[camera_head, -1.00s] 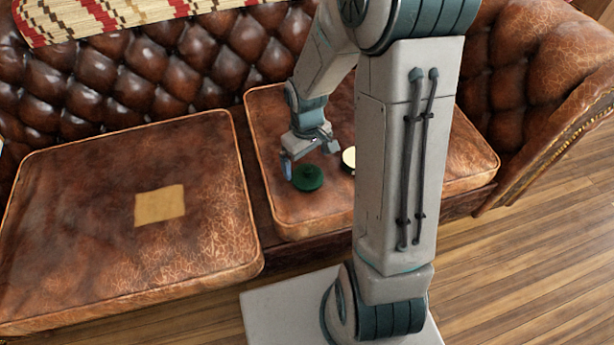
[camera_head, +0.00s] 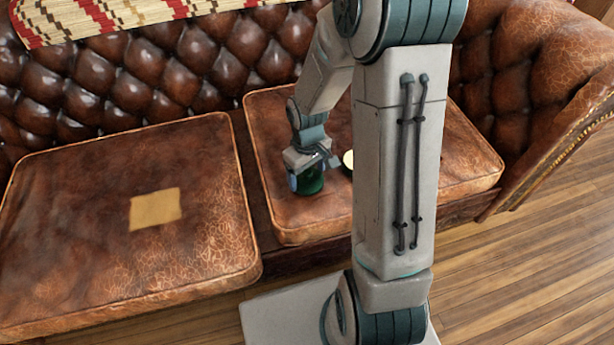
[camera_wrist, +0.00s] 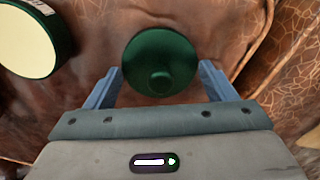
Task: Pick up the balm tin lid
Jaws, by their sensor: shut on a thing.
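The balm tin lid (camera_head: 311,186) is a round, dark green disc with a small knob, on or just above the right seat cushion; I cannot tell if it touches the leather. My gripper (camera_head: 313,176) is over it, shut on it. In the wrist view the lid (camera_wrist: 160,60) sits between the two blue-grey fingers of my gripper (camera_wrist: 160,72), its knob facing the camera. The balm tin (camera_wrist: 28,38), dark green with a pale cream top, lies apart to the left there. In the head view the tin (camera_head: 347,160) is right of my gripper, partly hidden by my arm.
The right cushion (camera_head: 300,220) and the left cushion (camera_head: 60,210) are brown leather. A tan patch (camera_head: 155,209) lies on the left one. The tufted sofa back (camera_head: 170,65) rises behind, and the right armrest (camera_head: 550,90) stands at the side. Wooden floor (camera_head: 540,280) is clear at right.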

